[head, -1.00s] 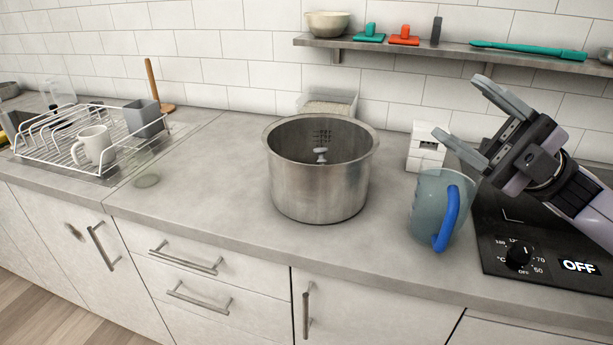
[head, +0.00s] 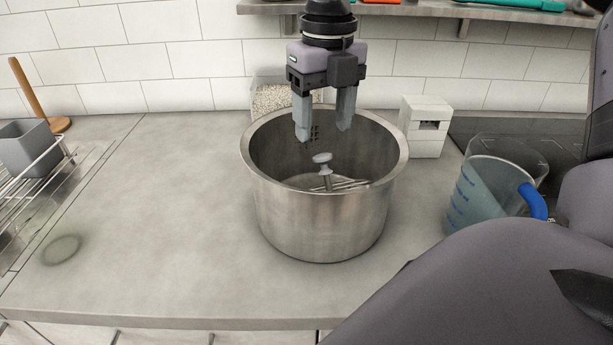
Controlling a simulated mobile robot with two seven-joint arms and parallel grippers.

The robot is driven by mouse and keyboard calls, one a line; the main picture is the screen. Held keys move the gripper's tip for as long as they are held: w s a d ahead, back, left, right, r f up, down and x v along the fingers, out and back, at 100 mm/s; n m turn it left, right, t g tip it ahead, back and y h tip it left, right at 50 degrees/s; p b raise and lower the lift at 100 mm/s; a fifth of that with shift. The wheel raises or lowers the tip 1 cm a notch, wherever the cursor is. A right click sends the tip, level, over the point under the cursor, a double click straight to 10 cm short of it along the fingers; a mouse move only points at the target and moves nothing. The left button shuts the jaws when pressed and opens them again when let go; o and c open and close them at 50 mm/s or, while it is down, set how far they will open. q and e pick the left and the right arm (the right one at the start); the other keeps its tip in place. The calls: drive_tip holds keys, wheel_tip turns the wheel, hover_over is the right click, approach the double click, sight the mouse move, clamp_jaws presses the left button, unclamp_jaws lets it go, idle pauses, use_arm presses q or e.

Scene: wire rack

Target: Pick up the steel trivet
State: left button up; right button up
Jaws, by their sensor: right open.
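A large steel pot (head: 320,220) stands on the counter in the middle of the head view. The steel trivet (head: 350,184) lies low inside it. Its grey knob on a short stem (head: 323,160) rises from it, and the pot's near wall hides part of the trivet. My right gripper (head: 324,130) points straight down over the pot's opening, with its two fingers apart and nothing between them. It is above the knob and apart from it. My left gripper is not in view.
A blue-handled measuring jug (head: 482,190) and a white block-like box (head: 425,125) stand right of the pot. A clear container of grains (head: 275,98) is behind it. A wall shelf (head: 480,12) is above.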

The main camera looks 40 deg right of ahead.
sight(323, 155)
drive_tip(key=shift+d+f+h, duration=0.2)
drive_tip(key=shift+f+h, duration=0.1)
drive_tip(key=shift+f, duration=0.1)
wheel_tip(323, 155, down, 6)
drive_tip(key=shift+a+f+p, duration=0.1)
drive_tip(key=shift+f+p, duration=0.15)
drive_tip(key=shift+p, duration=0.15)
clamp_jaws()
